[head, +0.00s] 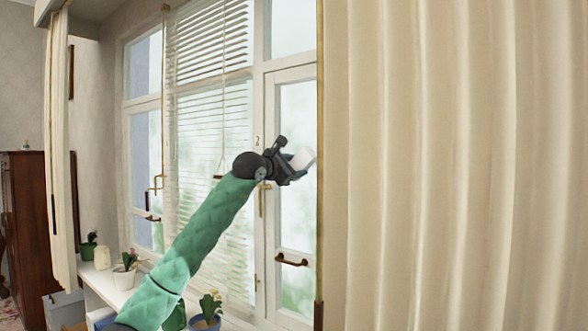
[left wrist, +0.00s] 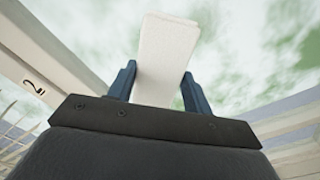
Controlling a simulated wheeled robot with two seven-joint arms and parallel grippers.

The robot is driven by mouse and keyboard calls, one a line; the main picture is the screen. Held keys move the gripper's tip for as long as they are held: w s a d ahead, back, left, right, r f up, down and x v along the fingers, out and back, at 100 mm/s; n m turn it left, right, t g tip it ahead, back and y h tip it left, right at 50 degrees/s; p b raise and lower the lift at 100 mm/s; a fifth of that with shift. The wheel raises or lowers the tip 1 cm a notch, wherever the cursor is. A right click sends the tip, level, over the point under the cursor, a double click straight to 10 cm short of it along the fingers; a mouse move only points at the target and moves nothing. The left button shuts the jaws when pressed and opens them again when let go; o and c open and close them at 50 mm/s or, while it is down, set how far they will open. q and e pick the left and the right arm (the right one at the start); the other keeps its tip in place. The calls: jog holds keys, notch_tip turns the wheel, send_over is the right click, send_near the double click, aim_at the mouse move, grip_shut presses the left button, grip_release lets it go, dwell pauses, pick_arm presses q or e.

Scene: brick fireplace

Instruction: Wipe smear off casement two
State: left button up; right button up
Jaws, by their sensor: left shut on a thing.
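My left gripper (head: 296,165) is shut on a white block-like wiping pad (head: 303,158), raised in front of the right-hand casement (head: 297,125). In the left wrist view the pad (left wrist: 166,55) stands out between the two blue fingers (left wrist: 157,88). Behind it the glass (left wrist: 275,50) looks whitish with green patches. I cannot tell smear from the view outside, nor whether the pad touches the glass. A small "2" label (left wrist: 35,87) is on the frame to the left; it also shows in the head view (head: 257,140). My right gripper is not in view.
A large cream curtain (head: 450,165) fills the right side and hides the casement's right edge. Blinds (head: 208,110) hang over the middle panes. Potted plants (head: 125,272) stand on the sill below my arm.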

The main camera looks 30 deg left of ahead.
pick_arm(q)
jog(key=d+b, duration=0.3)
jog(key=d, duration=1)
jog(key=shift+s+d, duration=0.2)
jog(key=shift+s, duration=0.2)
dwell(0.9)
jog(key=shift+s, duration=0.1)
jog(key=s+b, duration=0.1)
jog(key=s, duration=0.1)
jog(key=s+b, duration=0.1)
jog(key=s, duration=0.2)
jog(key=shift+s+a+b, duration=0.25)
jog(key=shift+s+b, duration=0.1)
jog(key=shift+b, duration=0.05)
jog(key=shift+s, duration=0.1)
jog(key=shift+s+a+b, duration=0.1)
jog(key=shift+s+b, duration=0.7)
jog(key=shift+s, duration=0.6)
